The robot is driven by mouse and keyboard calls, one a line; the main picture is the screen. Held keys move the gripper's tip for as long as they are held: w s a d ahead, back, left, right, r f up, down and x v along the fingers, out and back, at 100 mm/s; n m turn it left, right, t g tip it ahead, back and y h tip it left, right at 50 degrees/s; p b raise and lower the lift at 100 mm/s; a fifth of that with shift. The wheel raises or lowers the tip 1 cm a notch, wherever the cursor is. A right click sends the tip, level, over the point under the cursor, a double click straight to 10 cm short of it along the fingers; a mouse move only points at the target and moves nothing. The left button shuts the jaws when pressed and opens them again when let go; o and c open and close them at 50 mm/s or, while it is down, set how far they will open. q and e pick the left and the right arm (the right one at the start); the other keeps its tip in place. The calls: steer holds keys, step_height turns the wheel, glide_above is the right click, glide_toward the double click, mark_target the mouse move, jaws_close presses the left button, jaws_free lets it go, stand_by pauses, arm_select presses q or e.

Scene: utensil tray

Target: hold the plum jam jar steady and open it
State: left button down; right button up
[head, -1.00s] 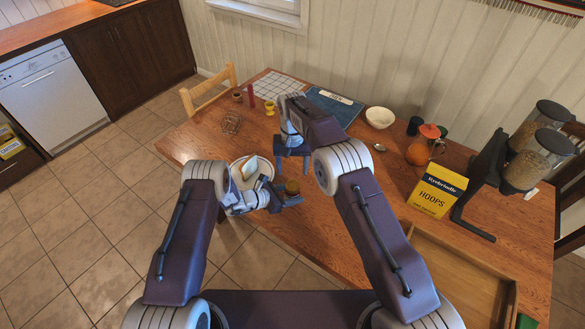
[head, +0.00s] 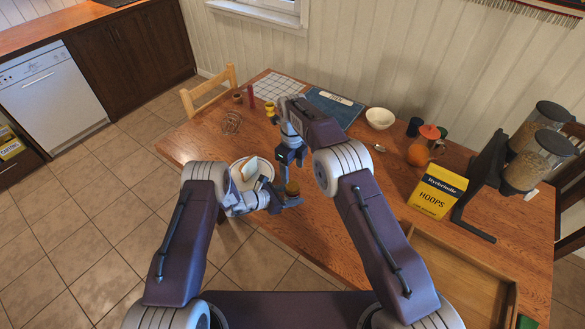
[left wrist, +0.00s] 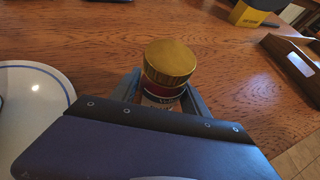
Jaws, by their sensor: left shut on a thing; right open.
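The plum jam jar (head: 292,187) stands on the wooden table near its front edge, small and partly hidden in the head view. In the left wrist view it shows a gold lid (left wrist: 170,60) and a dark red body with a pale label (left wrist: 160,100) below. The lid sits on the jar. My left gripper (head: 286,199) is shut on the jar's body, with a finger on either side below the lid. My right gripper (head: 290,162) is open, pointing down just above and behind the jar. Whether it touches the lid cannot be told.
A white blue-rimmed plate (left wrist: 68,92) lies left of the jar, partly under my left arm. A yellow cereal box (head: 437,190), a wooden tray (head: 470,262) and an orange jug (head: 420,152) stand to the right. The table between jar and box is clear.

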mark_target(292, 186)
step_height(292, 186, down, 8)
steer(key=shift+r, duration=0.15)
